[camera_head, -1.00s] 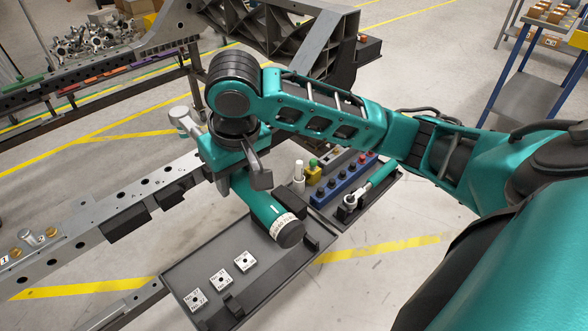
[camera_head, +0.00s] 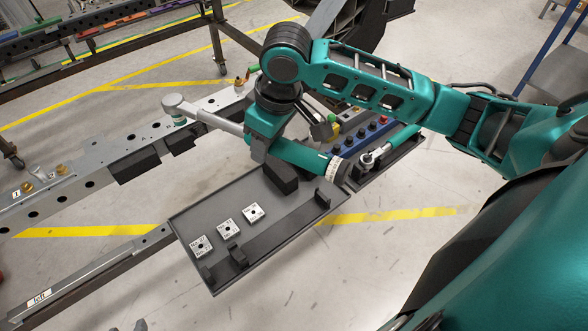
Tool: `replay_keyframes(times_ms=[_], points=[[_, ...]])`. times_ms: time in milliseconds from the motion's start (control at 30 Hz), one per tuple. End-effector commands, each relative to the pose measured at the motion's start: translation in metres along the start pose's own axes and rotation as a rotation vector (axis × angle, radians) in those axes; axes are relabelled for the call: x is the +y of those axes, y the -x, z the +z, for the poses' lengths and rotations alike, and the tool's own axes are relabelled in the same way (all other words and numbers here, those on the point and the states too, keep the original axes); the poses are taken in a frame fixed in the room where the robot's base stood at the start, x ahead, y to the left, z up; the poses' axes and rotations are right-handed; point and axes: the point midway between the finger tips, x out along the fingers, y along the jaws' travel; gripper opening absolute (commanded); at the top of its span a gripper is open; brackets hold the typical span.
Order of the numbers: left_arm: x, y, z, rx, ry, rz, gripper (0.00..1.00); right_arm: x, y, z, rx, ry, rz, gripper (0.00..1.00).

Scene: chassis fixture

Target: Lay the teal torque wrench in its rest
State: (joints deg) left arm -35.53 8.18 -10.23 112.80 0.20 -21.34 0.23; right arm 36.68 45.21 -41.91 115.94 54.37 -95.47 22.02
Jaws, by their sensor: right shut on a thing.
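The teal torque wrench is held in my right gripper (camera_head: 266,142), above the back edge of the grey tray (camera_head: 212,207). Its grey shaft and round head (camera_head: 176,104) reach left over the metal rail. Its teal handle (camera_head: 300,156), with a white label band and dark end, points right. The gripper hides the wrench's middle. Dark upright brackets (camera_head: 237,257) stand along the tray's front, beside a dark bar; they look like the rest, and no wrench lies in them. My left gripper is out of view.
Several white marked blocks (camera_head: 226,228) and a dark block (camera_head: 281,178) sit on the tray. To the right, another tray holds a smaller teal-handled ratchet (camera_head: 388,147) and a blue socket rack (camera_head: 360,138). A long drilled rail (camera_head: 90,178) runs left.

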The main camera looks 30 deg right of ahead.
Motion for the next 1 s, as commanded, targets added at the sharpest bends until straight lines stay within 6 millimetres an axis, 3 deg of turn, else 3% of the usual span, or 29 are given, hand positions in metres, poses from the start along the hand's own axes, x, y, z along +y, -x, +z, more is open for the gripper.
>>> replay_keyframes(times_ms=[33,600,800,1000], points=[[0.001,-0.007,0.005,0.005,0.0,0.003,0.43,0.003,-0.017,0.004,0.003,0.056,-0.015,0.0],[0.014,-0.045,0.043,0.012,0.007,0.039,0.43,0.037,-0.162,0.055,0.001,0.876,-0.207,0.0],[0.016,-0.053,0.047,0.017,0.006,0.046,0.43,0.047,-0.191,0.068,0.002,1.065,-0.248,0.0],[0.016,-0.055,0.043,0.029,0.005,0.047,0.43,0.05,-0.202,0.074,0.003,1.138,-0.265,0.0]])
